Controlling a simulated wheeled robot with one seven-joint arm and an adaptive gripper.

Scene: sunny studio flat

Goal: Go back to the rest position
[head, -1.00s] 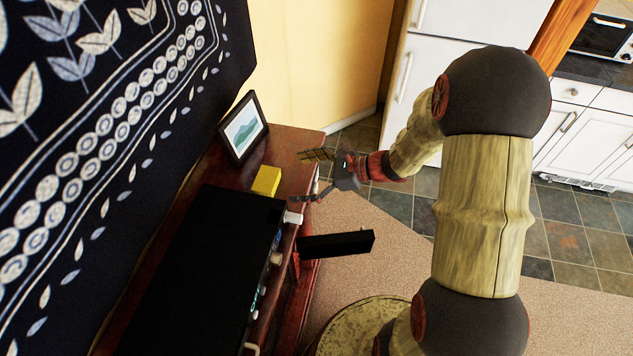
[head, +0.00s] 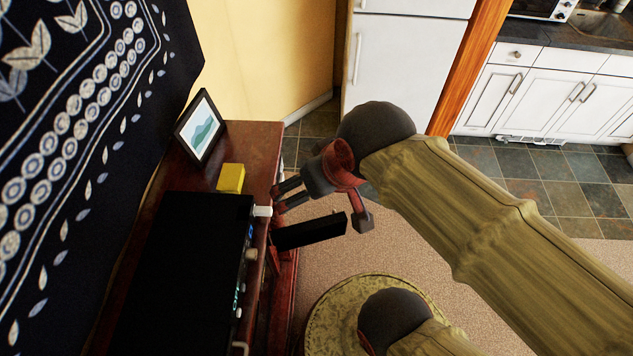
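My gripper (head: 276,197) is in the head view, left of the picture's middle, just off the right edge of the dark red wooden cabinet (head: 250,140). It points left toward the cabinet. Its dark fingers stand apart with a gap between them, and I see nothing held. The wrist behind it is bent, with my arm reaching in from the lower right. A yellow block (head: 231,178) rests on the cabinet, left of the fingertips and apart from them.
A black box-shaped device (head: 190,265) and a picture frame (head: 200,126) stand on the cabinet. A black bar-like piece (head: 310,231) juts out just below my gripper. A round stool or pouf (head: 325,310) is below. Open floor (head: 575,185) lies to the right, before white kitchen cupboards (head: 540,95).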

